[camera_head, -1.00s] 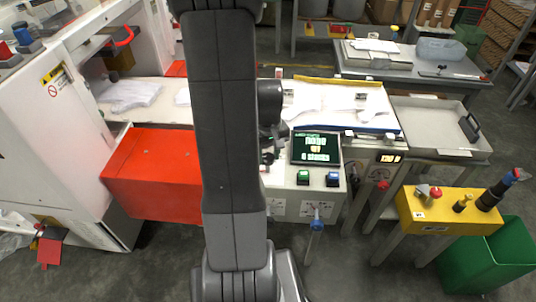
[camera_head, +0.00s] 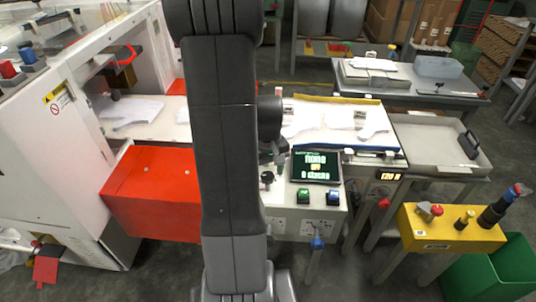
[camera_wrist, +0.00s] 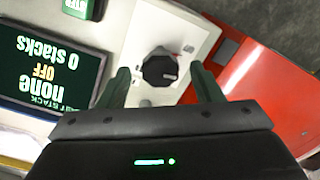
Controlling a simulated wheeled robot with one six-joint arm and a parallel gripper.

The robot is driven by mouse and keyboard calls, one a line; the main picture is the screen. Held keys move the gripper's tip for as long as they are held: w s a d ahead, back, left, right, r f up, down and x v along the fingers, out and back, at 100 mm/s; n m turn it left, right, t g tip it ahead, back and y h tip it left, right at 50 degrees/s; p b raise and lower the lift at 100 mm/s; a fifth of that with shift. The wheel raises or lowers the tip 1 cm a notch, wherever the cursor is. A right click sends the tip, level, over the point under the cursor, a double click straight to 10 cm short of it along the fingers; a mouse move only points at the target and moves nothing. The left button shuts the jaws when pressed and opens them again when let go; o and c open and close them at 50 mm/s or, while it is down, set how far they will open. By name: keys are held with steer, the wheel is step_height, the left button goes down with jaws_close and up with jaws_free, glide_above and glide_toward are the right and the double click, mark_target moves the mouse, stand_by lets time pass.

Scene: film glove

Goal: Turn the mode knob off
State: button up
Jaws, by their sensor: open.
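The mode knob (camera_wrist: 160,68) is a round black knob on a white panel, also visible beside my arm in the head view (camera_head: 267,177). My gripper (camera_wrist: 160,76) is open, one finger on each side of the knob in the wrist view. I cannot tell whether the fingers touch it. A dark display (camera_head: 316,167) on the panel reads "none", "OFF" and "0 stacks"; it appears upside down in the wrist view (camera_wrist: 45,75). My arm hides part of the panel in the head view.
A green button (camera_head: 303,196) and a blue button (camera_head: 333,198) sit below the display. A red box (camera_head: 150,190) stands left of the panel. A yellow control stand (camera_head: 450,230) with a red button is at the right, above a green bin (camera_head: 505,268).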

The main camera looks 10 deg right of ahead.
mark_target(268, 175)
step_height(268, 175, up, 13)
steer(key=shift+p, duration=0.4)
steer(key=shift+f, duration=0.1)
step_height(268, 175, down, 14)
steer(key=shift+r+b, duration=0.1)
steer(key=shift+b, duration=0.35)
stand_by(0.5)
